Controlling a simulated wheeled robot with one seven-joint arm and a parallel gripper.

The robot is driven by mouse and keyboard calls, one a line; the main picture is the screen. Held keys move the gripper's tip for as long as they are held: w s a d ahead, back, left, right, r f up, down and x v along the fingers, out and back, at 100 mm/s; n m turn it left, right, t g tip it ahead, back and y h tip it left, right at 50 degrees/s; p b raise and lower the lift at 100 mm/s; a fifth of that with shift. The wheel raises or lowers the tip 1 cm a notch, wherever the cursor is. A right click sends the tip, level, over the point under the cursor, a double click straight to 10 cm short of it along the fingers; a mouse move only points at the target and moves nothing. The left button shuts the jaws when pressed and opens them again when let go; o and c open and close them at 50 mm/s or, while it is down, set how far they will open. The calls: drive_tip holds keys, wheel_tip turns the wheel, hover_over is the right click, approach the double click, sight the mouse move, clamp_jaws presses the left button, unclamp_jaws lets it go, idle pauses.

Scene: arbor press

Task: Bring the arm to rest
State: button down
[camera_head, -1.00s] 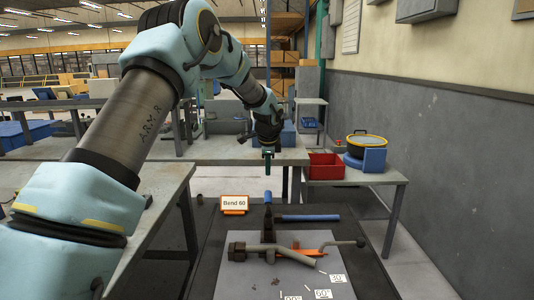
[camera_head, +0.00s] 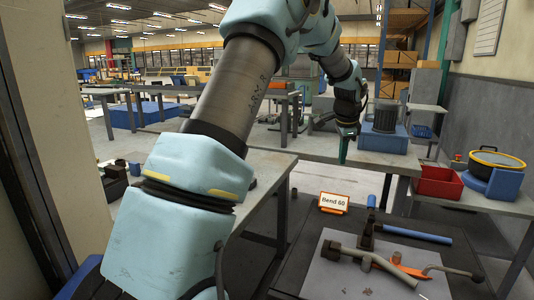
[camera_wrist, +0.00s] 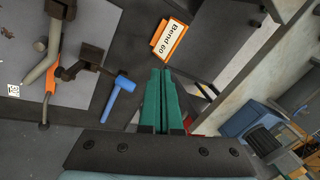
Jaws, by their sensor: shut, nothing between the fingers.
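My gripper (camera_head: 344,150) hangs at the end of my raised arm, above and behind the work table in the head view. Its green fingers (camera_wrist: 161,103) are shut together with nothing between them in the wrist view. Below lies a dark table with a grey mat (camera_head: 318,268). A bending tool (camera_head: 350,252) with a grey tube and an orange part lies on the mat. A blue handle (camera_head: 416,233) lies behind it and also shows in the wrist view (camera_wrist: 118,96). My gripper touches none of these.
A "Bend 60" sign (camera_head: 333,202) stands at the table's back left. A red bin (camera_head: 438,182) and a blue-based round container (camera_head: 493,176) sit on a side table at the right. A grey bench (camera_head: 262,165) runs at the left. Air around the gripper looks clear.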

drive_tip(key=s+a+f+n+g+y, duration=0.1)
drive_tip(key=s+a+n, duration=0.45)
drive_tip(key=a, duration=0.55)
drive_tip(key=s+a+f+n, duration=0.1)
drive_tip(key=s+a+n, duration=0.4)
drive_tip(key=a, duration=0.6)
drive_tip(key=s+a+f+n, duration=0.1)
drive_tip(key=s+a+n, duration=0.2)
drive_tip(key=s+a, duration=0.2)
drive_tip(key=s+a+f+n, duration=0.2)
drive_tip(key=s+a, duration=0.3)
drive_tip(key=s, duration=0.5)
drive_tip(key=shift+n+g, duration=0.4)
drive_tip(key=shift+n, duration=0.25)
drive_tip(key=c, duration=1.6)
unclamp_jaws()
drive_tip(key=shift+w+a, duration=0.1)
